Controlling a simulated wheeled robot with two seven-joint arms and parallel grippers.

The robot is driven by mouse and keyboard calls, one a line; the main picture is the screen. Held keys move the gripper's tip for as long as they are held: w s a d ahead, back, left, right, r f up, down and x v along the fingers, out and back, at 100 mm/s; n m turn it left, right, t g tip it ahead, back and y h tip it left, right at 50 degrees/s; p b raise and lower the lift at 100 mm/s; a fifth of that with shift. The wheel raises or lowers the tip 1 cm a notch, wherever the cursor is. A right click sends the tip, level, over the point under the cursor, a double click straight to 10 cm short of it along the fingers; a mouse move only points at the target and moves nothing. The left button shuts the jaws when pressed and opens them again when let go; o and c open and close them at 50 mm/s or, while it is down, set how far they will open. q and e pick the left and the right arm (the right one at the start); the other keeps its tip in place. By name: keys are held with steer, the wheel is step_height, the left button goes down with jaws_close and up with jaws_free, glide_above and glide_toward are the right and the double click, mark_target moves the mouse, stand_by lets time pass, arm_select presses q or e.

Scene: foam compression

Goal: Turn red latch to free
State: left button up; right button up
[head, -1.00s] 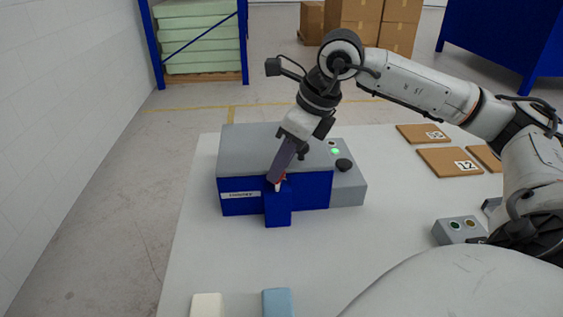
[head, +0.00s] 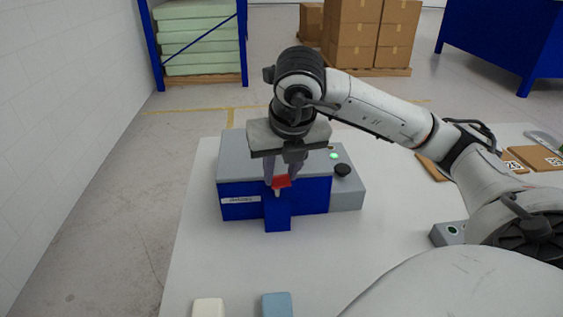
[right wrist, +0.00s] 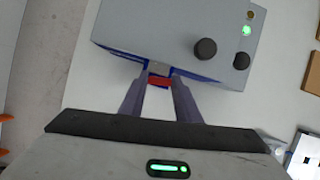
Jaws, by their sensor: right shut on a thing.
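The red latch (head: 281,182) is on the front of the blue and grey machine (head: 240,197), above a blue block that juts out in front. My right gripper (head: 282,180) comes down over the machine's front edge, its fingers shut on the latch. In the right wrist view the red latch (right wrist: 160,81) lies between the two fingertips (right wrist: 159,82). The fingers partly hide the latch in the head view. My left gripper is in neither view.
The machine has a green light (head: 333,155) and a black knob (head: 342,170) on its right side. A grey button box (head: 447,234) and brown boards (head: 536,158) lie to the right. A white block (head: 208,307) and a light blue block (head: 277,304) are at the front. The white tabletop (head: 370,230) is clear between.

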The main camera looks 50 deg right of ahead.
steer(key=shift+a+m, duration=0.1)
steer(key=shift+m, duration=0.8)
steer(key=shift+g+h, duration=0.3)
steer(key=o, duration=1)
steer(key=shift+o, duration=0.2)
steer(key=shift+r, duration=0.1)
steer(key=p+v, duration=0.5)
steer(key=v, duration=0.5)
